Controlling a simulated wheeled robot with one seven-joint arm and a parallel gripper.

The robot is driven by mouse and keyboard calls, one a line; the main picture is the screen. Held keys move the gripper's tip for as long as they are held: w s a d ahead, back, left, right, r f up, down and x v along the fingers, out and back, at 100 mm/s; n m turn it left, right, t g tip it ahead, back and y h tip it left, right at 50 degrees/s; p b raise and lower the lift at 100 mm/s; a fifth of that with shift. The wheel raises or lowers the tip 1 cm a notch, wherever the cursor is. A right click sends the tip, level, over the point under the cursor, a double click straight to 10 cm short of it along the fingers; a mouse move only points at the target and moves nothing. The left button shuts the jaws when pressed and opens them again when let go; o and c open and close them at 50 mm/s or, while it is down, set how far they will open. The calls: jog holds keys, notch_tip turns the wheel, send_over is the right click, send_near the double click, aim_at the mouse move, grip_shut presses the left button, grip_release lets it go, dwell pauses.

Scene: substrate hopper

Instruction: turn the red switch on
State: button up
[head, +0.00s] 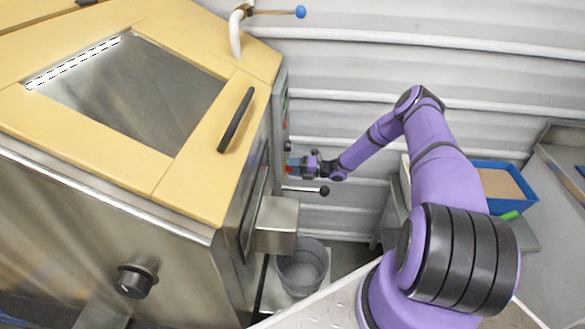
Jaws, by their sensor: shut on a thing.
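The red switch (290,169) shows as a small patch of red on the narrow right side panel of the hopper (190,195). My gripper (297,166) is at this panel, its fingers pointing left, and is shut on the red switch. The fingers hide much of the switch, so its turned position cannot be made out.
A black dial (288,146) sits just above my gripper, with a green button (285,103) higher up. A lever with a black ball (324,191) sticks out just below. A metal chute (274,225) stands over a grey bucket (303,270). A blue bin (505,187) is at right.

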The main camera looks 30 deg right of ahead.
jog(key=shift+m, duration=1.1)
jog(key=o, duration=0.9)
jog(key=shift+d, duration=0.1)
jog(key=v, duration=1)
jog(key=shift+s+d, duration=0.3)
